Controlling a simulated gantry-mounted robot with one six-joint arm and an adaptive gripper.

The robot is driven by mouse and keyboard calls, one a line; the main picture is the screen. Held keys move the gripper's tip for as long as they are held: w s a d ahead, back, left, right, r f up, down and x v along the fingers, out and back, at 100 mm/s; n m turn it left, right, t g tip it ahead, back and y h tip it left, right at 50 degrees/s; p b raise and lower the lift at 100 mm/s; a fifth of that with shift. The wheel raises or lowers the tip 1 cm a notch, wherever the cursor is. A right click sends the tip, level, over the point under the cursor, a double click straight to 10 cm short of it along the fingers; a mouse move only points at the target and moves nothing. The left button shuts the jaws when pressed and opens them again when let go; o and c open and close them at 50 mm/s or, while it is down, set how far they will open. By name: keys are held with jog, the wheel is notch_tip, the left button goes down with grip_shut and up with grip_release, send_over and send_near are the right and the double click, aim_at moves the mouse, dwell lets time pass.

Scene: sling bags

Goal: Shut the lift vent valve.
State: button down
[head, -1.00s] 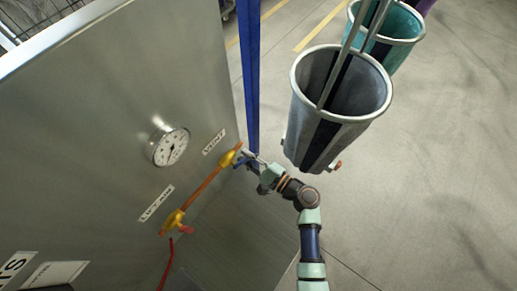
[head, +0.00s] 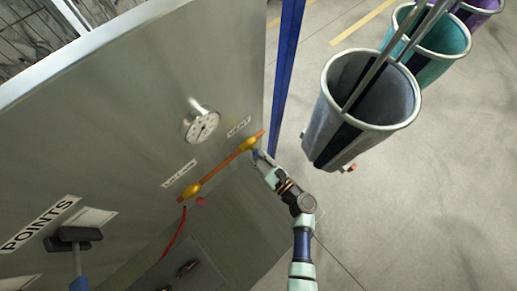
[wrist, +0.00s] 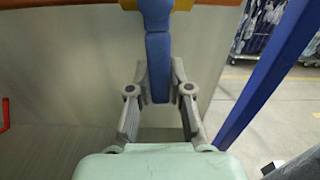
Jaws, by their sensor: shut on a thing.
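The lift vent valve (head: 248,144) is a yellow body on a copper pipe, beside the VENT label (head: 238,127). Its blue lever (wrist: 158,50) hangs down from the yellow body (wrist: 180,5) in the wrist view, across the line of the pipe. My gripper (wrist: 158,78) is shut on the lever's lower part, with one finger on each side. In the head view my gripper (head: 262,161) is at the valve, and the lever is small and partly hidden there.
A second yellow valve (head: 190,191) with a red handle (head: 201,201) sits lower on the pipe. A gauge (head: 201,126) is on the metal panel above. A blue post (head: 286,75) stands just right of the valve, with a grey bin (head: 368,95) beyond.

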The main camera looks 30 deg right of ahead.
jog(key=shift+a+m, duration=0.2)
jog(key=shift+m, duration=0.3)
jog(key=c, duration=1)
grip_release()
jog(key=shift+c, duration=0.2)
jog(key=v, duration=1.2)
jog(key=shift+r, duration=0.1)
